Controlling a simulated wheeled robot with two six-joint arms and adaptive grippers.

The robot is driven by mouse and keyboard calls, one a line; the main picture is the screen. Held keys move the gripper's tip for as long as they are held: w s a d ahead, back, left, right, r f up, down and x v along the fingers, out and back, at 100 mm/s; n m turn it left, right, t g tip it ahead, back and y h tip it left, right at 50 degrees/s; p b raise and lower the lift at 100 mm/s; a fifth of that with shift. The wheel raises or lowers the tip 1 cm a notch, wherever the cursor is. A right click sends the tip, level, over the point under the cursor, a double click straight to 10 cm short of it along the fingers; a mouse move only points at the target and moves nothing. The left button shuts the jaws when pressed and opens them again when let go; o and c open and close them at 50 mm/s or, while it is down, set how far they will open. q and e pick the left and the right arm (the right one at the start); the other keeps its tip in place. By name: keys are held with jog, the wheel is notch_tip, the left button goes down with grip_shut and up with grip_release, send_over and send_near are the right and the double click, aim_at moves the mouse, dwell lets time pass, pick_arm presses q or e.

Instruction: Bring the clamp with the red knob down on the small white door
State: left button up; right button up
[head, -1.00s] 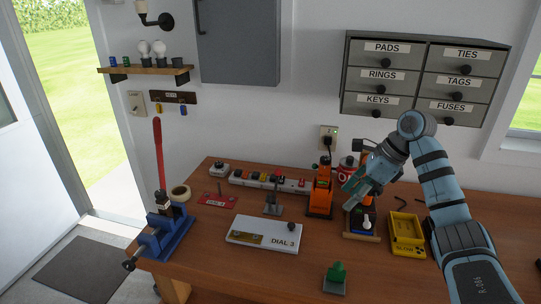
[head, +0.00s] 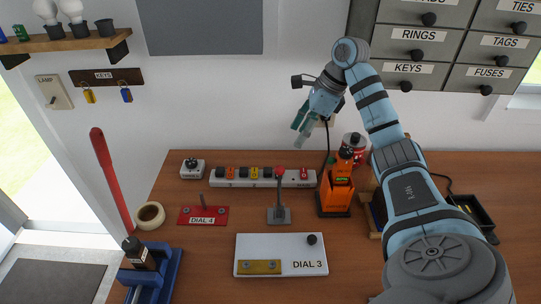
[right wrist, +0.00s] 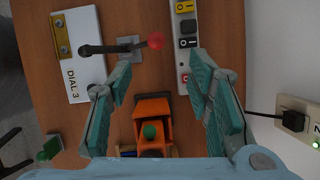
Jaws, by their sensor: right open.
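The clamp (head: 279,190) stands on the wood bench with its lever upright and its red knob (head: 279,169) on top. The small white door (head: 280,243) lies flat in front of it, lettered DIAL 3, with a brass strip and a dark knob. My right gripper (head: 305,127) is open and empty, raised above the back of the bench, up and right of the clamp. In the right wrist view the red knob (right wrist: 155,41) shows beyond and between the open fingers (right wrist: 163,92), and the white door (right wrist: 80,62) is at upper left. My left gripper is not in view.
An orange device (head: 336,190) stands right of the clamp, below my right gripper. A power strip (head: 262,177) runs behind the clamp. A red DIAL 4 plate (head: 203,216) lies to the left.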

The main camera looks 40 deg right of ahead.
jog(key=b, duration=0.5)
send_near(281, 167)
notch_tip(281, 167, down, 3)
jog(key=x, duration=0.2)
jog(key=w+x, duration=0.1)
jog(key=x, duration=0.1)
jog(key=p+x, duration=0.1)
jog(key=x, duration=0.1)
jog(key=shift+w+a+r, duration=0.15)
jog(key=shift+w+a, duration=0.05)
jog(key=shift+a, duration=0.1)
jog(key=shift+w+a+f, duration=0.1)
jog(key=shift+w+f, duration=0.05)
jog(key=shift+f, duration=0.3)
jog(key=shift+s, duration=0.4)
jog(key=shift+c, duration=0.9)
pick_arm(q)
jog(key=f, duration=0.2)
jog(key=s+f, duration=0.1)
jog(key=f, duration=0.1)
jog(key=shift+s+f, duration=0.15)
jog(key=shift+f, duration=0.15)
pick_arm(e)
jog(key=shift+w, duration=0.1)
grip_shut()
